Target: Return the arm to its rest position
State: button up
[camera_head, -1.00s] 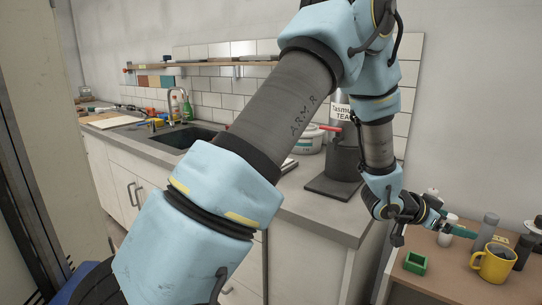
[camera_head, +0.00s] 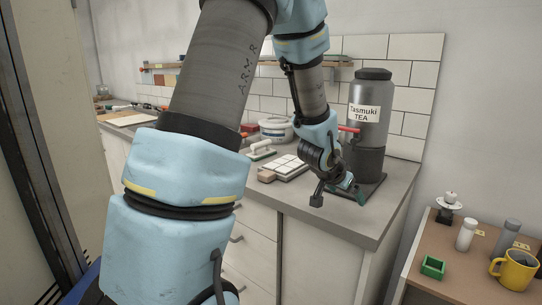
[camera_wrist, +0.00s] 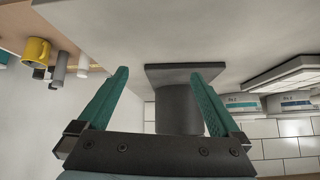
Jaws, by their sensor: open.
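My gripper (camera_wrist: 158,95) is open and empty in the wrist view, its two green fingers spread apart. In the head view my gripper (camera_head: 354,193) hangs at the end of my blue and grey arm, in front of the base of the dark tea dispenser (camera_head: 367,110). The dispenser carries a "Tasmuki TEA" label. In the wrist view the dispenser (camera_wrist: 180,108) shows inverted between the fingers. I cannot tell how far the gripper is from it. My arm hides the sink and part of the counter.
The grey counter (camera_head: 335,222) holds white tiles (camera_head: 283,167), a tile float (camera_head: 262,151) and a white pot (camera_head: 276,129). A wooden table (camera_head: 455,265) at the right holds a yellow mug (camera_head: 514,270), a green box (camera_head: 433,267) and shakers (camera_head: 466,234). Wall tiles stand behind.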

jog(key=s+a+n+y, duration=0.1)
jog(key=a+n+y, duration=0.2)
jog(key=a, duration=1)
jog(key=s+a+r+n+g+y, duration=0.25)
jog(key=s+a+n+g, duration=0.2)
jog(key=s+a, duration=0.75)
jog(key=shift+n+g, duration=0.25)
jog(key=shift+n, duration=0.2)
jog(key=f+b, duration=0.1)
jog(key=a+f+b, duration=0.1)
jog(key=f, duration=0.1)
jog(key=s+a+f+b, duration=0.1)
jog(key=f, duration=0.1)
jog(key=shift+s+f, duration=0.1)
